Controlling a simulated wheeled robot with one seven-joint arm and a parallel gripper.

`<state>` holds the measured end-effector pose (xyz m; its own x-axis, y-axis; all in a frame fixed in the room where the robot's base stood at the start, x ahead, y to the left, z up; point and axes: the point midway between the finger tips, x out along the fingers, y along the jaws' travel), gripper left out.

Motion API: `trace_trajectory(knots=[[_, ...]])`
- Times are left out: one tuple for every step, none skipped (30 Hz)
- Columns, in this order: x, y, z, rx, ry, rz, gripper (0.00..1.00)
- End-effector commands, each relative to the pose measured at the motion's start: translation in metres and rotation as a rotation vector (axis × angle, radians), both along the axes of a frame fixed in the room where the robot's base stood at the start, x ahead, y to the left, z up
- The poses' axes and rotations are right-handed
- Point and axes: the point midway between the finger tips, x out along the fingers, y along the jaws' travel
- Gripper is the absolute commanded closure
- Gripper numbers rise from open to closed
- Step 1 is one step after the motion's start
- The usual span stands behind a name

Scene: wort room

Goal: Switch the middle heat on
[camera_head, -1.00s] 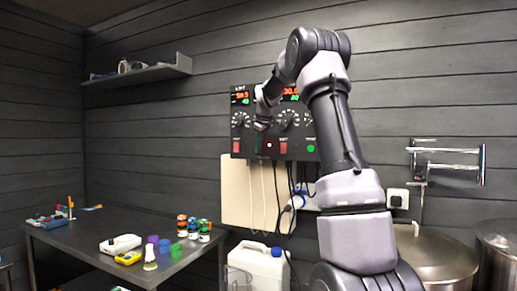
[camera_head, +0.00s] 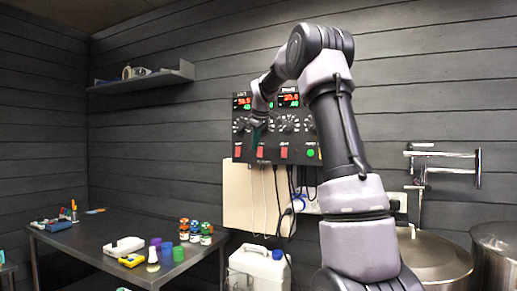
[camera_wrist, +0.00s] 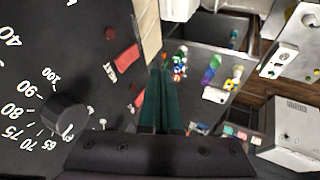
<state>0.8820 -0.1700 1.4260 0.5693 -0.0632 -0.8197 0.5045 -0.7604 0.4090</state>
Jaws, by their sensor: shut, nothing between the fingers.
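The black control panel (camera_head: 275,112) hangs on the far wall, with red displays, dials and red switches. A red switch (camera_head: 260,153) shows in the middle of its lower row, between a left red switch (camera_head: 238,151) and a right one (camera_head: 284,152). My gripper (camera_head: 257,138) is in front of the panel, above the middle switch, fingers shut and empty. In the wrist view the dark green fingers (camera_wrist: 165,75) point past a red switch (camera_wrist: 127,58) and a dial (camera_wrist: 65,115). I cannot tell whether the fingers touch the panel. My arm hides part of the panel.
Cables hang below the panel. A green light (camera_head: 310,153) shows at its right. A white canister (camera_head: 256,268) stands below. A table (camera_head: 90,240) with small bottles and tools is at left. Steel pots (camera_head: 435,257) stand at right under a wall-mounted spout (camera_head: 442,156).

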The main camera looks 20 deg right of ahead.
Motion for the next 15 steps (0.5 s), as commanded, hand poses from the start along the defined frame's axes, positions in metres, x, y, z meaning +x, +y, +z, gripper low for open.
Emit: trace_trajectory(knots=[[-0.008, -0.001, 0.014, -0.001, -0.006, -0.003, 1.0], [-0.012, -0.001, 0.02, -0.001, -0.006, -0.003, 1.0], [-0.017, 0.0, 0.027, 0.0, -0.006, -0.003, 1.0], [-0.021, 0.001, 0.032, 0.0, -0.006, -0.003, 1.0], [-0.025, 0.001, 0.037, 0.0, -0.004, -0.003, 1.0], [-0.029, 0.002, 0.043, -0.001, -0.006, -0.002, 1.0], [-0.032, 0.002, 0.048, 0.0, -0.004, -0.002, 1.0], [-0.035, 0.002, 0.051, 0.0, -0.004, -0.002, 1.0], [-0.038, 0.003, 0.056, 0.0, -0.004, -0.002, 1.0], [-0.04, 0.003, 0.059, 0.0, -0.003, -0.003, 1.0], [-0.042, 0.003, 0.062, 0.0, -0.003, -0.003, 1.0], [-0.044, 0.004, 0.065, 0.0, -0.003, -0.002, 1.0], [-0.046, 0.004, 0.066, 0.001, -0.002, -0.003, 1.0], [-0.047, 0.004, 0.067, 0.001, -0.001, -0.003, 1.0], [-0.048, 0.004, 0.068, 0.001, -0.001, -0.003, 1.0]])
